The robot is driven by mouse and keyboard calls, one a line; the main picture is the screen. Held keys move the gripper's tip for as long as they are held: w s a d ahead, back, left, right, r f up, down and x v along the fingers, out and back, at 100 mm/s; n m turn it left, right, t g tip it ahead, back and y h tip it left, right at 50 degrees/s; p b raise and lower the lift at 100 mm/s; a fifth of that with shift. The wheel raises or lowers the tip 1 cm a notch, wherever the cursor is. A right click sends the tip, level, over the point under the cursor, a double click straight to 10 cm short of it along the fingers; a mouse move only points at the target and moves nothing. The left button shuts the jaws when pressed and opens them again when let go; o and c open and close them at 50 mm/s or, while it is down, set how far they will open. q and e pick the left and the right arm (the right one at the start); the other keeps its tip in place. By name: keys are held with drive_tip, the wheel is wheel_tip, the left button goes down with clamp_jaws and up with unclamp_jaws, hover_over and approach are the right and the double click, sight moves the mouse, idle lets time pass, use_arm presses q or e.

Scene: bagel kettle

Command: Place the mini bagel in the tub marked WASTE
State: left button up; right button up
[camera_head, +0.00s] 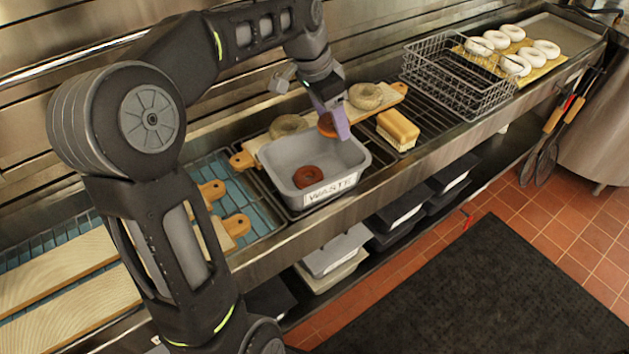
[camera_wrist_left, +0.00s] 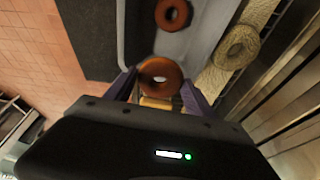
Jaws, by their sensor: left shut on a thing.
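My left gripper (camera_head: 337,124) is shut on a brown mini bagel (camera_head: 326,125) and holds it above the right back part of the grey tub marked WASTE (camera_head: 330,191). In the left wrist view the held mini bagel (camera_wrist_left: 160,78) sits between the two purple fingers (camera_wrist_left: 158,88). Another brown bagel (camera_head: 307,176) lies on the floor of the tub, and it also shows in the left wrist view (camera_wrist_left: 173,14). My right gripper is not in view.
Two pale bagels (camera_head: 366,96) lie on a wooden board behind the tub. A brush (camera_head: 397,130) lies right of the tub. A wire basket (camera_head: 455,78) and several white rings (camera_head: 510,33) stand farther right. Wooden boards (camera_head: 60,270) lie at left.

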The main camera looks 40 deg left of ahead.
use_arm(q)
drive_tip(key=shift+f, duration=0.1)
approach(335, 171)
drive_tip(key=shift+w+d+r+p, duration=0.25)
drive_tip(key=shift+w+r+p, duration=0.15)
drive_tip(key=shift+w, duration=0.2)
wheel_tip(335, 171, down, 4)
drive_tip(key=shift+r, duration=0.25)
drive_tip(key=shift+f, duration=0.6)
drive_tip(key=o, duration=1.3)
drive_tip(key=shift+o, duration=0.2)
